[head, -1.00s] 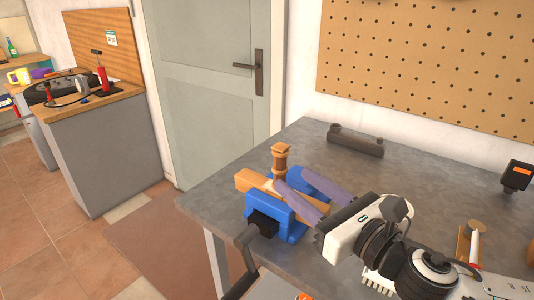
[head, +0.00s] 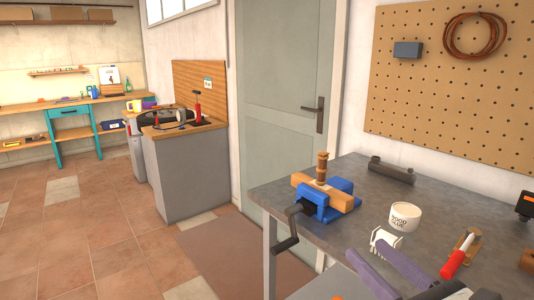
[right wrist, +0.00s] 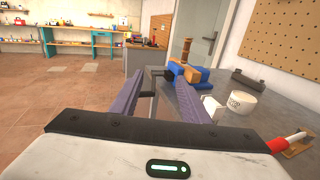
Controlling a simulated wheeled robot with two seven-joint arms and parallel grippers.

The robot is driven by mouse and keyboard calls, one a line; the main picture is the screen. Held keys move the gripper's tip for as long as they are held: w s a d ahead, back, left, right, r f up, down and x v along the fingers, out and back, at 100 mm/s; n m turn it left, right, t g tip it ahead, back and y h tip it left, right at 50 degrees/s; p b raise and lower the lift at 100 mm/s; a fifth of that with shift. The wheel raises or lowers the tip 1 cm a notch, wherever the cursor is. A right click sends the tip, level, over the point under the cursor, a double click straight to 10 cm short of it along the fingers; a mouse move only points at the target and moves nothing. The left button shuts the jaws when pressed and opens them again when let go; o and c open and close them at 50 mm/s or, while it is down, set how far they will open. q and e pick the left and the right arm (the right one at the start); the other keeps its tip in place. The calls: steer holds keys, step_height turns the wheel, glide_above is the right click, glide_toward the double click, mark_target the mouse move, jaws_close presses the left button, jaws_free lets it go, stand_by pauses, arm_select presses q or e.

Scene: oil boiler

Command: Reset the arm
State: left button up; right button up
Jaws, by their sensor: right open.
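My right gripper (head: 367,254) is at the lower right of the head view, over the front part of the grey workbench (head: 290,188). Its two purple fingers are apart with nothing between them. In the right wrist view the open fingers (right wrist: 145,76) point toward the blue vise (right wrist: 187,71). The vise (head: 322,207) stands at the left end of the bench, clear of my fingers, with a light wood block (head: 338,196) in it. A brown turned wooden piece (head: 322,167) stands upright on the block. My left gripper is in neither view.
A white slotted rack (head: 385,240) is near the fingers. The pegboard (head: 450,90) hangs behind. Open tiled floor (head: 90,230) is at left.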

step_height(320, 180, down, 20)
steer(key=s+a+m+g+h, duration=0.15)
steer(key=m+g, duration=0.25)
steer(key=m, duration=1.4)
steer(key=s+f+m+g+h, duration=0.2)
steer(key=s+f+m+g, duration=0.2)
steer(key=s+f+m, duration=1.4)
step_height(320, 180, down, 3)
steer(key=shift+s+m, duration=0.15)
steer(key=shift+m, duration=0.75)
